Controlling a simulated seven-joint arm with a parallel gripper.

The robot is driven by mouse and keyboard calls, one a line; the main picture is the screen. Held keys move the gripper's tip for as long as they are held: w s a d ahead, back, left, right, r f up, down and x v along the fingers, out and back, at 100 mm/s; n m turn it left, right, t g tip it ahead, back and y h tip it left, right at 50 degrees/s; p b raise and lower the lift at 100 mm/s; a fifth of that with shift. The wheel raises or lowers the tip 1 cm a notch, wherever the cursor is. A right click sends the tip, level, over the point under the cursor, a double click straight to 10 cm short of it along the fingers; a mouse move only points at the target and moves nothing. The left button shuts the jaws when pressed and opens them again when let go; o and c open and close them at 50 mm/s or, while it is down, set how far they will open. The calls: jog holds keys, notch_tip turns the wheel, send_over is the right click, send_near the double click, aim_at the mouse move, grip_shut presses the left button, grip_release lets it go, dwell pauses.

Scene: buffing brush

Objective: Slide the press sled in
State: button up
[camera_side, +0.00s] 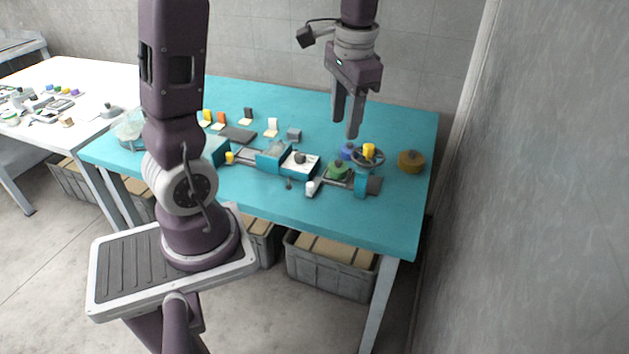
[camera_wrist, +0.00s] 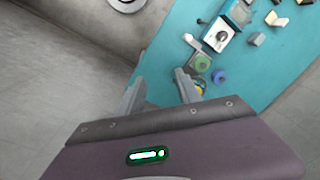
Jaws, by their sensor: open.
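My gripper (camera_side: 345,128) hangs above the right part of the teal table, fingers pointing down, open and empty. It also shows in the wrist view (camera_wrist: 158,80). Below it is a bench fixture: a green round-knobbed piece (camera_side: 338,171) on a dark rail, a teal post (camera_side: 361,184) and a dark handwheel (camera_side: 367,157) with a yellow top. The green piece, perhaps the press sled, lies left of the post; it also shows in the wrist view (camera_wrist: 201,63). A blue knob (camera_side: 347,151) is behind it. A white box with a black knob (camera_side: 300,164) stands to the left. My gripper touches none of these.
A brown-yellow round pot (camera_side: 411,161) stands at the right. A white-ended handle (camera_side: 311,188) lies near the front. Several small colored blocks, a dark pad (camera_side: 238,135) and a grey block (camera_side: 294,134) are farther back and left. The table's right front (camera_side: 395,222) is clear.

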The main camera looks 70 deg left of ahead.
jog(key=w+a+f+g, duration=0.2)
jog(key=a+f, duration=0.3)
jog(key=f, duration=0.1)
jog(key=g+h, duration=0.1)
jog(key=g, duration=0.1)
send_near(311, 184)
notch_tip(311, 184, down, 2)
jog(key=x, duration=0.7)
jog(key=shift+s+a, duration=0.15)
jog(key=shift+s, duration=0.2)
grip_shut()
